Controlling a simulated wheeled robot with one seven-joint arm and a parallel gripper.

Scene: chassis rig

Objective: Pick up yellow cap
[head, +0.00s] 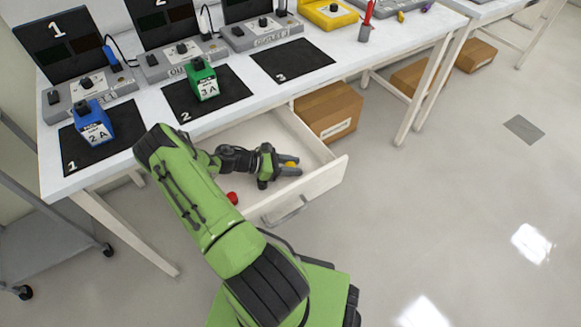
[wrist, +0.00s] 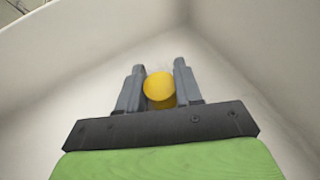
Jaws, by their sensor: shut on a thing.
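The yellow cap (wrist: 159,87) is a small round thing between the two grey fingers of my gripper (wrist: 159,85) in the wrist view. The fingers are shut on it. In the head view the yellow cap (head: 291,163) shows as a small spot at the fingertips. My gripper (head: 289,167) is inside the open white drawer (head: 321,183) under the workbench. How high the cap is above the drawer floor I cannot tell.
A red round thing (head: 233,198) is in the drawer, beside my arm. The white workbench (head: 222,130) above holds a blue block (head: 92,124) and a green block (head: 203,80) on black mats. A cardboard box (head: 330,110) stands behind the drawer. The floor to the right is clear.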

